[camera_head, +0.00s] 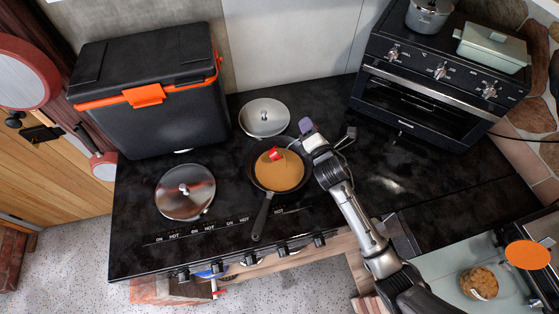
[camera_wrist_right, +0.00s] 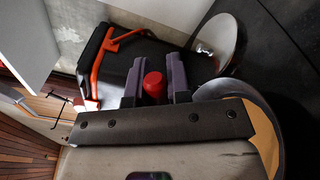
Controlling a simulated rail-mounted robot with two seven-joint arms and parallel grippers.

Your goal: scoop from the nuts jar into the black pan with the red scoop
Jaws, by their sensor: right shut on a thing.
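The red scoop (camera_head: 274,154) is over the black pan (camera_head: 257,219); I cannot tell whether it touches the pan's contents. The pan sits on the black stovetop, its handle toward the front, with a smooth orange-brown surface inside. My right gripper (camera_head: 301,138) is at the pan's upper right edge, shut on the scoop. In the right wrist view the red scoop (camera_wrist_right: 155,86) shows between the fingers of my right gripper (camera_wrist_right: 157,80). The nuts jar (camera_head: 479,284), open with brown nuts, stands at the lower right. My left gripper is not in view.
A lid (camera_head: 264,117) lies behind the pan and another lid (camera_head: 186,191) lies to its left. A black and orange cooler (camera_head: 150,105) stands at the back left, an oven (camera_head: 425,95) at the back right. An orange disc (camera_head: 527,254) is near the jar.

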